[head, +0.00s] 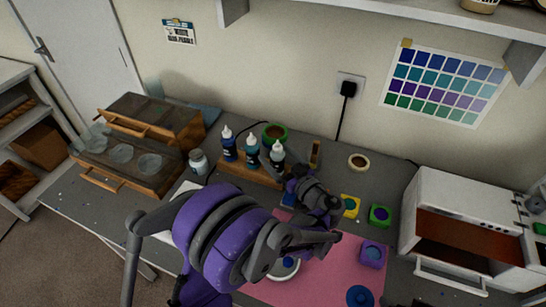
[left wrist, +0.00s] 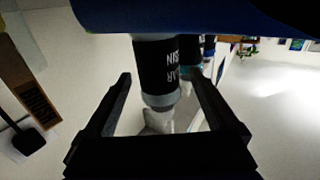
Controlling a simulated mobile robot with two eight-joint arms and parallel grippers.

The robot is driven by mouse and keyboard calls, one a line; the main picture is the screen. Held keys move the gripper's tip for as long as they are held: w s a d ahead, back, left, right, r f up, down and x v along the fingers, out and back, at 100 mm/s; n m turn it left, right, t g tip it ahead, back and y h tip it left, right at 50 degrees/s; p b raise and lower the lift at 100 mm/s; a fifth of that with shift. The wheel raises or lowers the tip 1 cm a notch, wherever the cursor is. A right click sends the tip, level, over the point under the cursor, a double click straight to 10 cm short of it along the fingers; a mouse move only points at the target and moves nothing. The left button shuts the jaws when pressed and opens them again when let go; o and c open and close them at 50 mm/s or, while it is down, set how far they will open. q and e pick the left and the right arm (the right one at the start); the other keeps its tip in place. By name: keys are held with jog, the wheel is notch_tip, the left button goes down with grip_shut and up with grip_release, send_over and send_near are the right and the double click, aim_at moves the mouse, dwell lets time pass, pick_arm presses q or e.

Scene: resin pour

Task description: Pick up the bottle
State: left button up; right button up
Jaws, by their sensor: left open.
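Several dark bottles with pale nozzle tips stand in a wooden rack (head: 240,174) in the middle of the table. The rightmost bottle (head: 277,157) is closest to my left gripper (head: 292,181), which is just to its right. In the left wrist view, a bottle (left wrist: 156,68) with a black label and white lettering lies between the spread fingers of my left gripper (left wrist: 162,80). Gaps show on both sides, so the fingers do not grip it. Other bottles (left wrist: 190,62) show behind it. My right gripper is not in view.
A green-rimmed cup (head: 275,135) and a small jar (head: 198,162) stand near the rack. A pink mat (head: 330,268) with a purple mould (head: 372,254) lies at the front. A white oven (head: 475,205) stands at the right, wooden boxes (head: 150,122) at the left.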

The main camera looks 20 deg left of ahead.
pick_arm(q)
jog(key=shift+a, duration=0.1)
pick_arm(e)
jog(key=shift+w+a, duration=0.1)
pick_arm(q)
jog(key=shift+s+d+r, duration=0.1)
jog(key=shift+d, duration=0.1)
jog(key=shift+c, duration=1.3)
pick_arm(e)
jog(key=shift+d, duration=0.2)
pick_arm(q)
grip_shut()
notch_tip(320, 180, up, 10)
jog(key=shift+p, duration=0.6)
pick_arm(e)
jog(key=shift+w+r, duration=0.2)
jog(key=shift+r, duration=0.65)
pick_arm(q)
jog(key=shift+c, duration=1.7)
grip_release()
jog(key=c, duration=0.4)
jog(key=shift+o, duration=0.2)
